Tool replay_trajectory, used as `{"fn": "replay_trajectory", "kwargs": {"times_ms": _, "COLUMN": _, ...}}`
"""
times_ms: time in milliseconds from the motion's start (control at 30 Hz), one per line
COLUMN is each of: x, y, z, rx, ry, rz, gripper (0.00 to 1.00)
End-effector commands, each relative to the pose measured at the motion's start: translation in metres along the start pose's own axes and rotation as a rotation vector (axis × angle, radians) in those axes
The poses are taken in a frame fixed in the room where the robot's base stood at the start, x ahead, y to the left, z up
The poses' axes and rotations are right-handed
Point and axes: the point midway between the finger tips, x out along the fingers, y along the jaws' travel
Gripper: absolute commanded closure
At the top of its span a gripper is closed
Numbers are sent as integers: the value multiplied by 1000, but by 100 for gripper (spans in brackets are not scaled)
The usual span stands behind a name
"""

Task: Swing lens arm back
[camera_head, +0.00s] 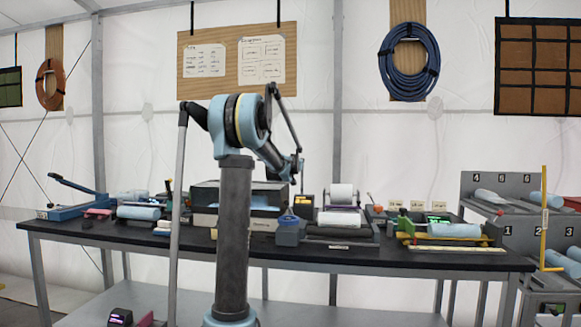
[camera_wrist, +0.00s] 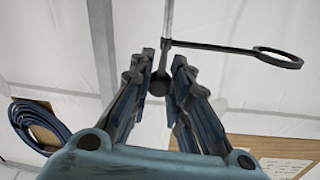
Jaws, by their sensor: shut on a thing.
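In the wrist view a lens arm (camera_wrist: 217,47) is a thin dark bar with an open ring (camera_wrist: 277,58) at its right end. It joins a slim grey post (camera_wrist: 168,18). A dark round knob (camera_wrist: 158,85) sits at the post, between my fingertips. My gripper (camera_wrist: 160,80) is shut on this knob, with a finger on each side. The ring is clear of the fingers. In the head view my arm reaches over the table, and its end is small near the middle of the bench. The lens arm is too small there to make out.
A long dark table (camera_head: 440,259) holds several devices, including a roller unit (camera_head: 342,195), a green tray with a blue roll (camera_head: 455,230) and a blue lever press (camera_head: 75,205). A grey numbered rack (camera_head: 500,184) stands at the right. The air above the table's right half is free.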

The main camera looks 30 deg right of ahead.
Motion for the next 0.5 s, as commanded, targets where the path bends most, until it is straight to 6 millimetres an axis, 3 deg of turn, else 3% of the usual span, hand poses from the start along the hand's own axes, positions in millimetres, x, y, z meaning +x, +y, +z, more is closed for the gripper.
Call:
{"fn": "replay_trajectory", "kwargs": {"times_ms": 467, "x": 1, "y": 5, "z": 1, "rx": 1, "ry": 2, "rz": 15, "gripper": 100}}
{"fn": "replay_trajectory", "kwargs": {"times_ms": 500, "x": 1, "y": 5, "z": 1, "rx": 1, "ry": 2, "rz": 14, "gripper": 81}}
